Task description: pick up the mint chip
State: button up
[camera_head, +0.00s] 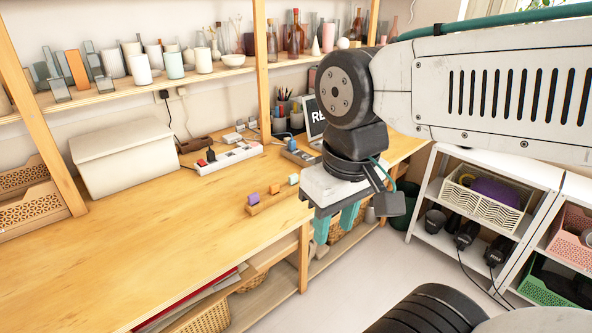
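My gripper (336,222) points down, just off the right end of the wooden worktop (150,235). Its two teal fingers are apart, and I see nothing between them. Left of it, a row of small blocks lies on the worktop: a purple piece (253,198) on a wooden base, and two small orange pieces (275,189). They are apart from my gripper.
A white box (125,158) and a power strip (229,157) stand at the back of the worktop. A shelf above (120,93) holds cups and bottles. White shelves (470,190) with baskets stand on the right. The worktop's front left is clear.

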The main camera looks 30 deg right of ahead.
aim_at(294, 179)
jog(key=z, duration=0.65)
jog(key=i, duration=1)
jog(key=z, duration=0.7)
